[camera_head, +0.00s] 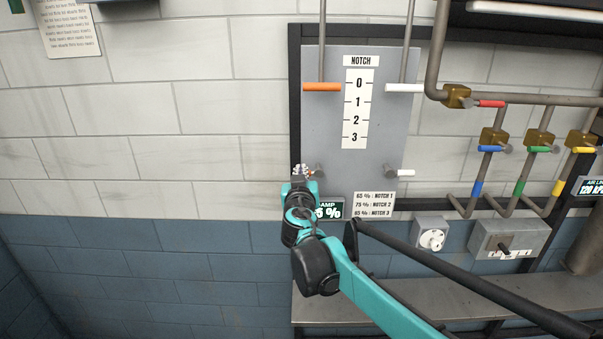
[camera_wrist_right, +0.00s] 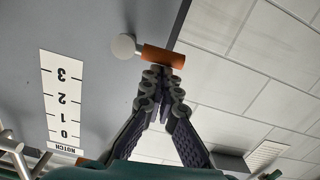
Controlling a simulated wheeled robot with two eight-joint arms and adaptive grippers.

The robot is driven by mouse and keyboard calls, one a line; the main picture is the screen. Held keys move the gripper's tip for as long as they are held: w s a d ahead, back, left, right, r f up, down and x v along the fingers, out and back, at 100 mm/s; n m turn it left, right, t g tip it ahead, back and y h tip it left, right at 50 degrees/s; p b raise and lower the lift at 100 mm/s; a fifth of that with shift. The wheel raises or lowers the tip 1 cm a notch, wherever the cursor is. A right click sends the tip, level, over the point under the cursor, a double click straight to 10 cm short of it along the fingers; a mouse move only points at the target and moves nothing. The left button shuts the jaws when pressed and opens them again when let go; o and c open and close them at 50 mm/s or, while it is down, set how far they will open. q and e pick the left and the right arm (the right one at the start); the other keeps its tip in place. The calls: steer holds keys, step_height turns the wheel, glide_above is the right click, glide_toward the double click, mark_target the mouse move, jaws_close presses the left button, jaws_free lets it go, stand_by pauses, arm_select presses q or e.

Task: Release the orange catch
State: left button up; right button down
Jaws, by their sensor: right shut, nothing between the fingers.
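The orange catch (camera_wrist_right: 163,56) shows in the right wrist view as a short orange bar beside a round grey knob (camera_wrist_right: 123,46), at the edge of the grey notch panel (camera_head: 338,60). In the head view the catch is mostly hidden by my right gripper (camera_head: 301,171), at the panel's lower left. My right gripper is shut and empty; in the right wrist view its fingertips (camera_wrist_right: 162,82) are right at the catch. Whether they touch it I cannot tell. An orange lever handle (camera_head: 322,87) is level with the 0 mark higher up. My left gripper is not in view.
A white handle (camera_head: 404,88) and a white catch (camera_head: 405,173) are on the panel's right side. Pipes with coloured valves (camera_head: 489,148) run further right. A socket (camera_head: 431,238) and a switch box (camera_head: 508,240) sit above a grey bench (camera_head: 470,300).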

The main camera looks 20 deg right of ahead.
step_height(320, 180, down, 7)
steer(key=d+n+h+b, duration=0.1)
steer(key=n+b, duration=0.6)
steer(key=n, duration=0.8)
steer(key=shift+s+d+r+b, duration=0.2)
steer(key=shift+s+d+b, duration=0.15)
steer(key=shift+d, duration=0.4)
